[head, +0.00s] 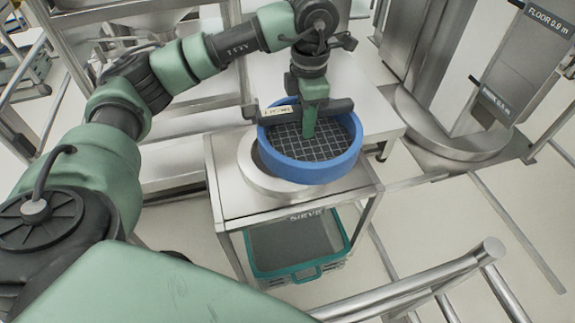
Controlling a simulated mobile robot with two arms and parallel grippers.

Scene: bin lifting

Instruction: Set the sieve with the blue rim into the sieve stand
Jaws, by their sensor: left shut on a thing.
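The sieve with the blue rim (312,172) has a dark mesh floor with a light grid. My left gripper (309,128) reaches down over it from above and is shut on it; the exact grip point is hard to make out. The sieve stand (250,172) is a round silver ring on a small steel table. The sieve overlaps the stand in the picture and sits off to its right and back, so much of the ring's right side is hidden. I cannot tell whether they touch. My right gripper is not in view.
A steel column with a round base (450,130) stands at right. Metal rails (420,285) cross the lower right. Steel shelving is at upper left.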

